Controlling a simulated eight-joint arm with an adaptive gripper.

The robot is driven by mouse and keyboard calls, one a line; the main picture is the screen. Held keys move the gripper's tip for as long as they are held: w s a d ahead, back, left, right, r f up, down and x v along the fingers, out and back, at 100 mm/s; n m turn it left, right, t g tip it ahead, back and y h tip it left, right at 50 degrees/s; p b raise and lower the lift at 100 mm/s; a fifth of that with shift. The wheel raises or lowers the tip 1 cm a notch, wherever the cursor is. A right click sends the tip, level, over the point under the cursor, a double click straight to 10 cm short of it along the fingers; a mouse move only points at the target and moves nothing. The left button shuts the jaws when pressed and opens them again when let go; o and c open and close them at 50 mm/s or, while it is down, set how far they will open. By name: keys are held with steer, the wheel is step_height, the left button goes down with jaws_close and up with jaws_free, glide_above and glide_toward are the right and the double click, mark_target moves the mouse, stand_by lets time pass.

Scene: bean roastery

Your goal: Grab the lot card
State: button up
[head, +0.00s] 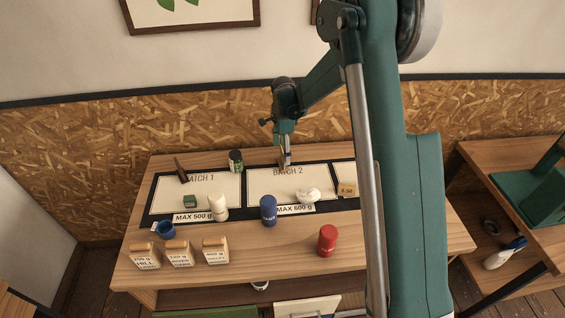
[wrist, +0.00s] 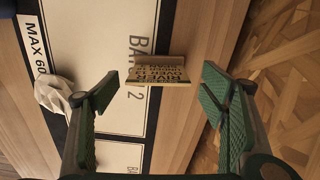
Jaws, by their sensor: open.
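A small upright card with several dark printed lines, one starting with RIVER, shows in the wrist view (wrist: 158,72) at the back edge of the BATCH 2 panel. In the head view its brown edge (head: 281,156) is partly hidden by my gripper (head: 285,158). I cannot tell from the print whether it is the lot card. My gripper is open and empty in the wrist view (wrist: 156,92), its two fingers spread on either side of the card and apart from it. A second brown card (head: 181,168) stands at the back of the BATCH 1 panel.
A white lumpy bag (head: 308,195) and a blue jar (head: 268,209) are on or near BATCH 2. A small tan block (head: 347,190) stands to the right.

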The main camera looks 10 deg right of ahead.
mark_target(282, 163)
steer(key=shift+s+a+f, duration=0.15)
steer(key=shift+f, duration=2.45)
steer(key=c, duration=1)
